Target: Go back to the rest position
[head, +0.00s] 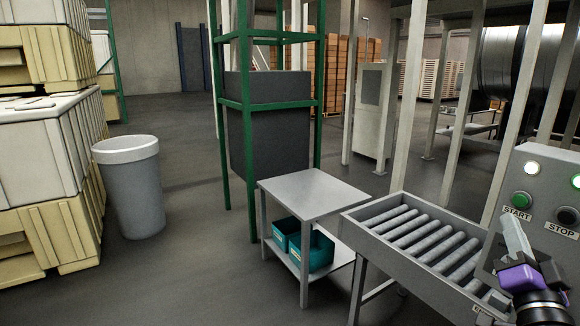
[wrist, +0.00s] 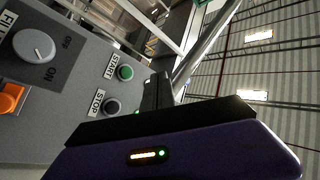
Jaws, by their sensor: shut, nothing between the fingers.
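My gripper (head: 514,236) is at the lower right of the head view, in front of the grey control panel (head: 548,160). Its fingers point up and are shut with nothing between them. The fingers also show dark in the wrist view (wrist: 154,94), beside the panel's buttons. The green START button (head: 521,199) and the dark STOP button (head: 567,215) are close to the fingers in the head view. Both also show in the wrist view, START (wrist: 125,73) above STOP (wrist: 111,106). I cannot tell whether the fingers touch the panel.
A roller conveyor (head: 372,213) lies left of the panel, next to a small grey table (head: 312,190) with teal bins (head: 320,252) below. A grey barrel (head: 135,190) and stacked crates (head: 40,150) stand left. Floor between barrel and table is clear. A FILL knob (wrist: 34,46) is on the panel.

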